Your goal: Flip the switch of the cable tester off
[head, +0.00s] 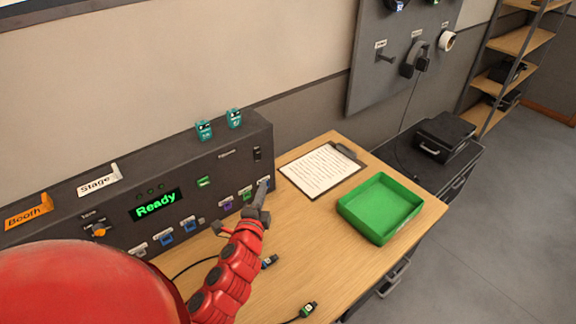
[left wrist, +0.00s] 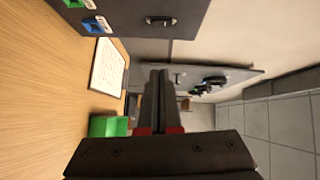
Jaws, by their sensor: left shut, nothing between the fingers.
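The cable tester looks to be the long dark console (head: 160,178) at the back of the wooden bench; its green display (head: 156,204) reads "Ready". A small dark switch (head: 257,153) sits high at the right end of its front face. The switch also shows at the top of the left wrist view (left wrist: 161,21); its position is too small to tell. My left gripper (head: 263,193) is shut and empty, in front of the console's right end and below the switch, seemingly apart from it. In the left wrist view its fingers (left wrist: 159,95) lie together. My right gripper is not in view.
A row of coloured sockets lines the console's lower front. A clipboard (head: 320,168) and a green tray (head: 380,208) lie right of my gripper. Loose cables (head: 306,311) lie on the bench in front.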

